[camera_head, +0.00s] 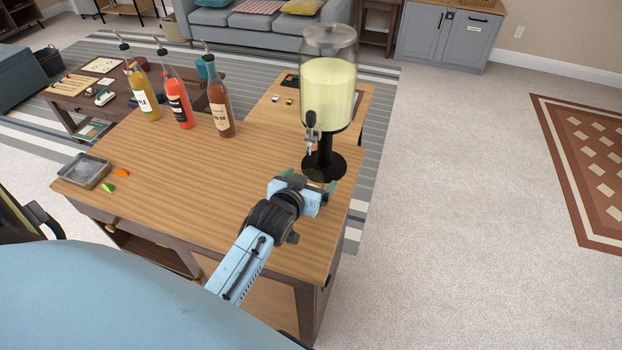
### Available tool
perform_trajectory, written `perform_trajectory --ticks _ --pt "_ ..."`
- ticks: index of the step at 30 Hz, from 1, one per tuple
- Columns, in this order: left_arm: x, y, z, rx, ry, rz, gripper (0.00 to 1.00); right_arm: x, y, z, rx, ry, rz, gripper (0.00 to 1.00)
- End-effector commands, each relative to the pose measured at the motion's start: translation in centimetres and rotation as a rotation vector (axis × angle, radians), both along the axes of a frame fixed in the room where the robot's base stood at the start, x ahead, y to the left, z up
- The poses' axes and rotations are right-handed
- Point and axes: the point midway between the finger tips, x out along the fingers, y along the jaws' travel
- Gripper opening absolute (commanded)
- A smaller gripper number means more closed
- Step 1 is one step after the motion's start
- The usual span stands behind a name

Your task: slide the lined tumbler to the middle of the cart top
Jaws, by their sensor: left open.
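The cart top (160,185) is a wood-grain surface in the head view. My left gripper (312,184) is over its right part, just in front of the black base of the drink dispenser. It is open, with its fingers pointing away from me. I cannot make out a lined tumbler; the gripper and the dispenser hide part of the top there. My right gripper is not in view.
The drink dispenser (328,95) with pale yellow liquid stands at the right back. Three bottles with pourers, yellow (143,95), red (178,100) and brown (221,108), stand along the back edge. A metal tray (84,170) and fruit pieces lie left. The middle is clear.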

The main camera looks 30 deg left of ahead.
Motion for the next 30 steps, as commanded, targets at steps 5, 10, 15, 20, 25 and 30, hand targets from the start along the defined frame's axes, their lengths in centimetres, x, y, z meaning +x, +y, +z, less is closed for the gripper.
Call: perform_trajectory --ticks 5,10,15,20,25,30 --pt "1.5 0.3 -0.7 0.0 -0.001 0.0 0.92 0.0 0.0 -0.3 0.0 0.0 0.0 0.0" --pt "1.9 0.4 -0.8 0.0 -0.001 0.0 0.92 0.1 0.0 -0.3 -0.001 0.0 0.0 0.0" --pt "1.9 0.4 -0.8 0.0 -0.001 0.0 0.92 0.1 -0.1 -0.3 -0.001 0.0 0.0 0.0" --pt "1.9 0.3 -0.8 0.0 -0.001 0.0 0.76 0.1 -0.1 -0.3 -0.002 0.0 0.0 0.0" --pt "1.8 0.3 -0.8 0.0 -0.001 0.0 0.54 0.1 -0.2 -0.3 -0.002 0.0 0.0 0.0" --pt "1.8 0.3 -0.8 0.0 0.0 0.0 0.34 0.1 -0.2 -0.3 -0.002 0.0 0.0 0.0"
